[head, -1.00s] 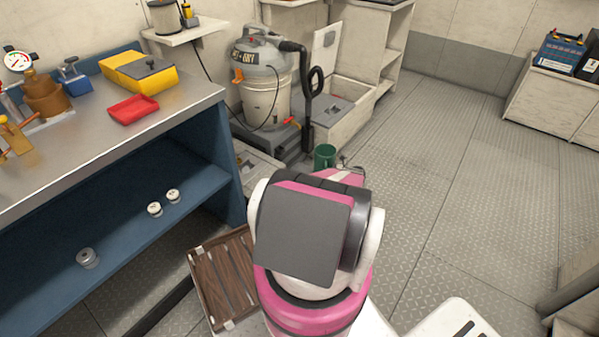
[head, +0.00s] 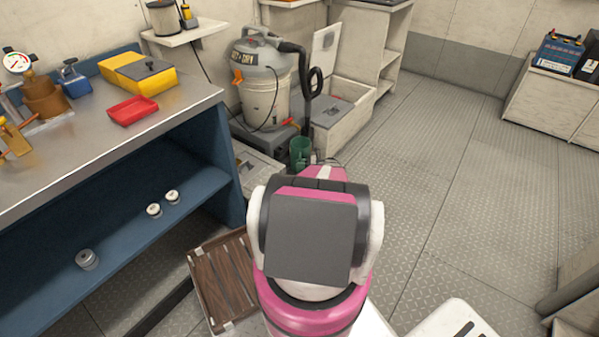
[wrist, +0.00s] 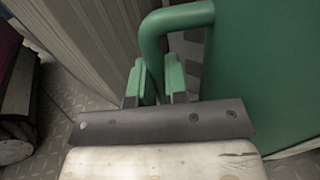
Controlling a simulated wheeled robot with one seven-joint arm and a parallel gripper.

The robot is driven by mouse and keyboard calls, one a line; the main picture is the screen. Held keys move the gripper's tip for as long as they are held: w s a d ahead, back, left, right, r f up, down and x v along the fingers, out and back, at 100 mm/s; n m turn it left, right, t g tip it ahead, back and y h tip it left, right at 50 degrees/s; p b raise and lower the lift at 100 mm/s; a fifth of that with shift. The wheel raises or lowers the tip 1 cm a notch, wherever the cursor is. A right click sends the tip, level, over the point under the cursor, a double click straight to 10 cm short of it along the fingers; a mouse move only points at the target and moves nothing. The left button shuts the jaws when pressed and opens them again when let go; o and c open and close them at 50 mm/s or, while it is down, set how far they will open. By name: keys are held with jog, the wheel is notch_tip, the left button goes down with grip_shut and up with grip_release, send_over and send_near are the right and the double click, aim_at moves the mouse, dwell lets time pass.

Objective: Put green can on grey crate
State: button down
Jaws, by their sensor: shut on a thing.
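The green can (head: 300,151) is a dark green mug-like vessel with a side handle, just beyond my arm in the head view. In the wrist view its green wall (wrist: 260,75) fills the right side and its handle (wrist: 178,17) arches at the top. My gripper (wrist: 155,90) is shut on the handle. In the head view my arm hides most of the gripper. A low greyish box (head: 258,166) lies left of the can, beside the bench; it may be the grey crate, but I cannot tell for certain.
A wet-dry vacuum (head: 262,85) with a black hose stands behind the can. An open pale bin (head: 345,120) is to its right. The steel-topped bench (head: 70,150) is on the left, with a slatted wooden piece (head: 222,280) below.

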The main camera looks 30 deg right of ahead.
aim_at(300, 170)
notch_tip(300, 170, down, 4)
jog(key=shift+f, duration=0.15)
jog(key=shift+w+a+f, duration=0.1)
jog(key=shift+w+f, duration=0.05)
jog(key=shift+f, duration=0.4)
jog(key=c, duration=1.1)
grip_release()
jog(key=shift+r, duration=0.1)
jog(key=v, duration=1.2)
